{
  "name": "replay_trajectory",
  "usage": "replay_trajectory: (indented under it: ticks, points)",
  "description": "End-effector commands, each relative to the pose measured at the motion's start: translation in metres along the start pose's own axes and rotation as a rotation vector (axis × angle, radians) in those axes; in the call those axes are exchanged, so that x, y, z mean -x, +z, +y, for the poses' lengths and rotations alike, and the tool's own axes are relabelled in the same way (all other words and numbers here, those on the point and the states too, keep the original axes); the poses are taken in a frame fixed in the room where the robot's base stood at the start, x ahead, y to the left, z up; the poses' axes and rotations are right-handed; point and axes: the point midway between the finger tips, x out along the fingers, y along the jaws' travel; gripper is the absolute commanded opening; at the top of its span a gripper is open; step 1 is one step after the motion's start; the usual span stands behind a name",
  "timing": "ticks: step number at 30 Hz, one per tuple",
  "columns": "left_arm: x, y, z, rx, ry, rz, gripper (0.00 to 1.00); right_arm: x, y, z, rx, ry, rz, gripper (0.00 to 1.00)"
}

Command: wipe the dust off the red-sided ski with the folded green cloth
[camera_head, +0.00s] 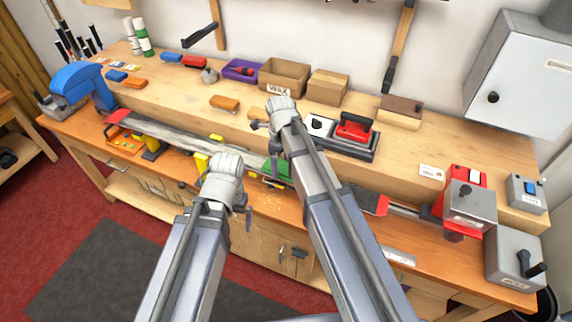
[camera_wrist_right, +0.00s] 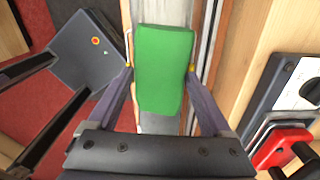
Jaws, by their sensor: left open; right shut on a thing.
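The red-sided ski (camera_head: 178,138) lies lengthwise along the bench, with red showing at both ends and a greyish top. The folded green cloth (camera_head: 277,168) is on the ski near its middle, partly hidden behind my right arm. In the right wrist view, my right gripper (camera_wrist_right: 160,67) is shut on the cloth (camera_wrist_right: 163,98), with a finger at each side. The pale ski (camera_wrist_right: 167,12) runs beneath it. My left gripper (camera_head: 243,203) is open and empty in front of the bench, left of the cloth. Any dust under the cloth is hidden.
A red-and-grey machine (camera_head: 468,203) is near the ski's right end.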

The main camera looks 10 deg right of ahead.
Motion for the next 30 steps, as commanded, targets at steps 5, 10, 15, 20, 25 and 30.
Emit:
replay_trajectory:
  ticks: [5,10,15,20,25,30]
  points:
    - [0.0,0.0,0.0,0.0,0.0,0.0,1.0,0.0,0.003,0.0,0.001,0.0,-0.004,0.39]
    - [0.0,0.0,0.0,0.0,0.0,0.0,1.0,0.0,0.013,0.0,0.003,0.0,-0.004,0.39]
    - [0.001,0.0,0.0,0.0,0.0,0.0,1.0,0.001,0.028,0.001,0.002,0.0,-0.003,0.39]
    - [0.002,0.0,0.0,0.0,0.0,0.0,1.0,0.002,0.036,0.002,0.001,0.0,-0.003,0.39]
    - [0.002,0.0,0.0,0.0,0.0,0.0,1.0,0.002,0.036,0.003,0.001,0.0,-0.002,0.39]
    - [0.001,0.0,0.0,0.0,0.0,0.0,1.0,0.001,0.044,0.003,0.002,0.0,-0.002,0.39]
